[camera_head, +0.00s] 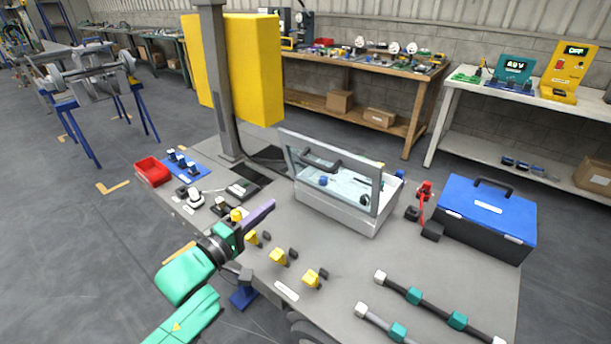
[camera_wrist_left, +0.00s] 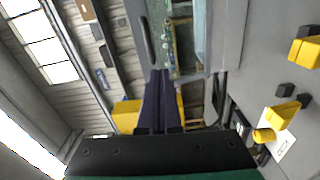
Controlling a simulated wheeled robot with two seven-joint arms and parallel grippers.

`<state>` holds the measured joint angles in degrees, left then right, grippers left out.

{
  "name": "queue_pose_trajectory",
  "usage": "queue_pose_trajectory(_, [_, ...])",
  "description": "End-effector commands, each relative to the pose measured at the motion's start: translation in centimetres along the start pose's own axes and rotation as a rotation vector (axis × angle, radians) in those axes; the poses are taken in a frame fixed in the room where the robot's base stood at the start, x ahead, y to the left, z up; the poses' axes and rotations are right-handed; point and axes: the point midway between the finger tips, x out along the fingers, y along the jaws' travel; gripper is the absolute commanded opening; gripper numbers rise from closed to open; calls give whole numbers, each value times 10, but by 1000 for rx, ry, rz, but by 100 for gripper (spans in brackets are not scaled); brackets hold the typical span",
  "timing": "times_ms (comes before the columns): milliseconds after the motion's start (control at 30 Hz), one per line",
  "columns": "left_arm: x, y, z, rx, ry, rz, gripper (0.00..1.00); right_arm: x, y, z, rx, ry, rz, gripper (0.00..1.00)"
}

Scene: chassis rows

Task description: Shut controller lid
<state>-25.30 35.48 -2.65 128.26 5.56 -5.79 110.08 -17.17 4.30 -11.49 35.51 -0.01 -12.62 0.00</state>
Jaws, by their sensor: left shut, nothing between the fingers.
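The controller is a pale grey box (camera_head: 335,213) in the middle of the table. Its lid (camera_head: 374,192), a grey frame with a clear pane and a dark handle (camera_head: 320,160), stands raised and tilted over the box. Parts inside the box show through the pane. My left gripper (camera_head: 267,207), with purple fingers, is shut and empty, apart from the box to its lower left. In the left wrist view the shut fingers (camera_wrist_left: 158,80) point toward the clear pane (camera_wrist_left: 184,40). My right gripper is in neither view.
A blue toolbox (camera_head: 487,210) stands right of the box, with a red and black part (camera_head: 424,200) between them. Yellow blocks (camera_head: 278,257) lie near my left gripper. Rods with teal joints (camera_head: 435,308) lie at the front right. A grey post (camera_head: 222,90) rises behind.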

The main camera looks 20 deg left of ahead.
Motion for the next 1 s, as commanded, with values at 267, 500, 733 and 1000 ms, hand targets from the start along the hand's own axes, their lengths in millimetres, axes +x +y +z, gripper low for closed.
queue_pose_trajectory(267, [22, 17, 2, -83, -32, 64, 0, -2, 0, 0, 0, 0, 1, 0])
queue_pose_trajectory(500, [74, 21, 3, -83, -30, 63, 0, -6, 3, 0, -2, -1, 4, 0])
queue_pose_trajectory(733, [121, 23, 5, -82, -30, 60, 0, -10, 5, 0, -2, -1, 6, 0])
queue_pose_trajectory(1000, [141, 22, 6, -83, -31, 57, 0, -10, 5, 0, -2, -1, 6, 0])
